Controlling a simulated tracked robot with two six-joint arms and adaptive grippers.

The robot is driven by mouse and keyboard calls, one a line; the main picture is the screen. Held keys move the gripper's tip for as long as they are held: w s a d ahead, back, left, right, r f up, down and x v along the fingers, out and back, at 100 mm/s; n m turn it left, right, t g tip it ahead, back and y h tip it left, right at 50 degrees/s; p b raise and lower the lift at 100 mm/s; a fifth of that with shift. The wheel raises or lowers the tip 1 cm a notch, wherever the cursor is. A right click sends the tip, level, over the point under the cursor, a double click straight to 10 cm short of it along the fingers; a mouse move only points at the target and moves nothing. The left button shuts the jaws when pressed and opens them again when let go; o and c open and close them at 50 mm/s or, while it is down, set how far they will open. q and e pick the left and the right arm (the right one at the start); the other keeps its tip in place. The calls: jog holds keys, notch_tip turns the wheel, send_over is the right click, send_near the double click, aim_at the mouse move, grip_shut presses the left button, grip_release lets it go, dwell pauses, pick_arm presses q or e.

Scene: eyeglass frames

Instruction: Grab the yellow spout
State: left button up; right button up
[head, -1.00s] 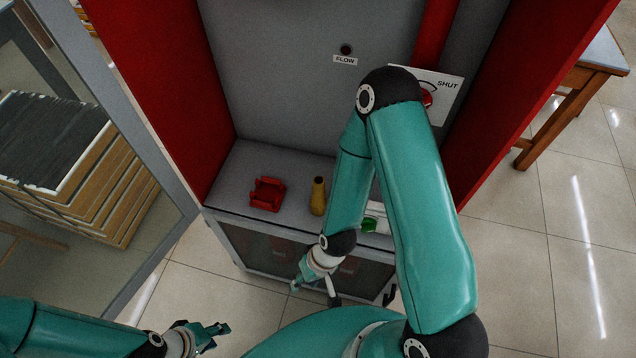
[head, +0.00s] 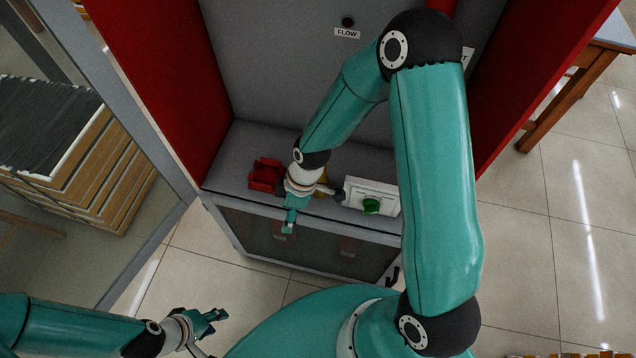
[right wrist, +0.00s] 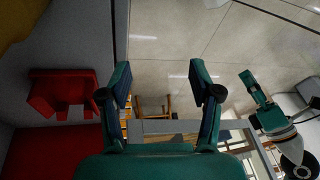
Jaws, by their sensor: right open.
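The yellow spout (head: 322,184) stands on the grey cabinet ledge, mostly hidden behind my right gripper (head: 312,208) in the head view. A yellow patch, likely the spout (right wrist: 22,18), shows at the top left corner of the right wrist view. My right gripper is open, with its fingers spread and nothing between them in the right wrist view (right wrist: 165,92). It is at the front of the ledge, close to the spout; contact cannot be told. My left gripper (head: 213,318) is low at the lower left, away from the ledge, and its opening is unclear.
A red holder (head: 264,175) sits left of the spout and also shows in the right wrist view (right wrist: 62,93). A white box with a green knob (head: 371,205) is to the right. Red side panels (head: 165,80) bound the ledge. Open floor (head: 235,285) lies in front.

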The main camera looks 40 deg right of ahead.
jog(key=w+d+r+n+h+b, duration=0.2)
jog(key=d+r+n, duration=0.4)
jog(key=r+n, duration=0.35)
jog(key=w+d+r+n+h+b, duration=0.2)
jog(key=d+r+n, duration=0.4)
jog(key=r+n, duration=0.35)
notch_tip(320, 180, down, 10)
jog(key=shift+f+b, duration=0.1)
jog(key=shift+b, duration=0.5)
jog(key=shift+s+f+b, duration=0.15)
jog(key=shift+f+b, duration=0.2)
jog(key=shift+f, duration=2.25)
jog(key=shift+c, duration=0.2)
jog(key=shift+r, duration=0.1)
grip_shut()
